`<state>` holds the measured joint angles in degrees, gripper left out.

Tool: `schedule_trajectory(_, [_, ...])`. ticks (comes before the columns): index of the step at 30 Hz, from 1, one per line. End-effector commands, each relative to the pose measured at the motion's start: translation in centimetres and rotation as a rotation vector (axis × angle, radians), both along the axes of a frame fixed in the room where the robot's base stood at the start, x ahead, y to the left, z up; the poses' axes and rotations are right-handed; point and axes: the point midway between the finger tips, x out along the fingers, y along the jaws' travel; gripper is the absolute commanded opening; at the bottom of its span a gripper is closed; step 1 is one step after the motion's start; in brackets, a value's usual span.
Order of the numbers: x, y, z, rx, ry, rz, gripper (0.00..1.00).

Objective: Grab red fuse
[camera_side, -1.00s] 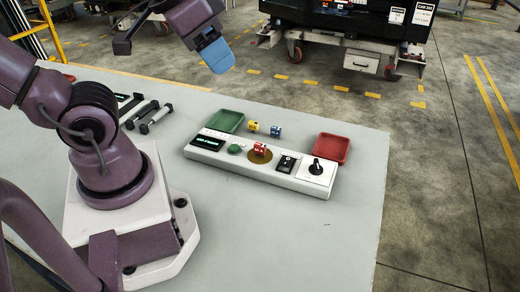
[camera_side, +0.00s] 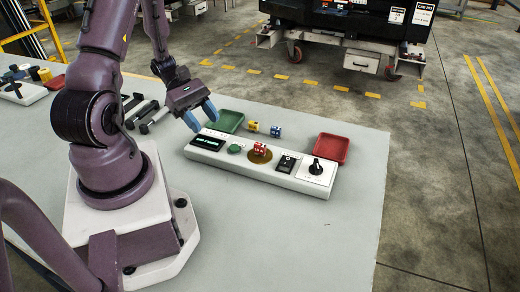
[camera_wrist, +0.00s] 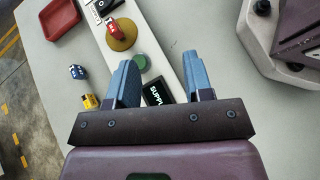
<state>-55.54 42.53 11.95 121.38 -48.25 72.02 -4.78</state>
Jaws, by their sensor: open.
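The red fuse (camera_side: 260,149) sits on the brass-coloured round pad (camera_side: 258,157) of the white control panel (camera_side: 236,164). In the wrist view the red fuse (camera_wrist: 113,29) is at the upper middle, on the round pad (camera_wrist: 122,38). My gripper (camera_side: 202,116) is open and empty, above the panel's left end near the display. In the wrist view my gripper's blue fingers (camera_wrist: 163,85) are spread wide, with the display (camera_wrist: 157,92) visible between them. The fuse lies beyond the fingertips, apart from them.
A yellow fuse (camera_side: 252,126) and a blue fuse (camera_side: 276,131) lie behind the panel. A green tray (camera_side: 225,120) and a red tray (camera_side: 331,148) flank them. The panel carries a green button (camera_side: 234,149), a rocker switch (camera_side: 286,163) and a knob (camera_side: 317,165). The front table is clear.

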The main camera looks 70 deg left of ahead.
Motion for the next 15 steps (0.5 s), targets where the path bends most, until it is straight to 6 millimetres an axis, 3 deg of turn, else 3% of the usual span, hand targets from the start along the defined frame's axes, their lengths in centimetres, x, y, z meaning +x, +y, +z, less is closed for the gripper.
schedule_trajectory(1, [-0.2, 0.8, -1.3, -0.061, 0.010, 0.099, 0.47])
schedule_trajectory(4, [0.6, 2.2, -2.5, -0.146, -0.004, 0.253, 0.47])
schedule_trajectory(8, [2.4, 3.8, -1.6, -0.181, -0.064, 0.351, 0.47])
schedule_trajectory(11, [3.2, 3.7, -1.2, -0.208, -0.082, 0.378, 0.47])
schedule_trajectory(15, [4.6, 2.1, -2.0, -0.216, -0.079, 0.373, 0.47])
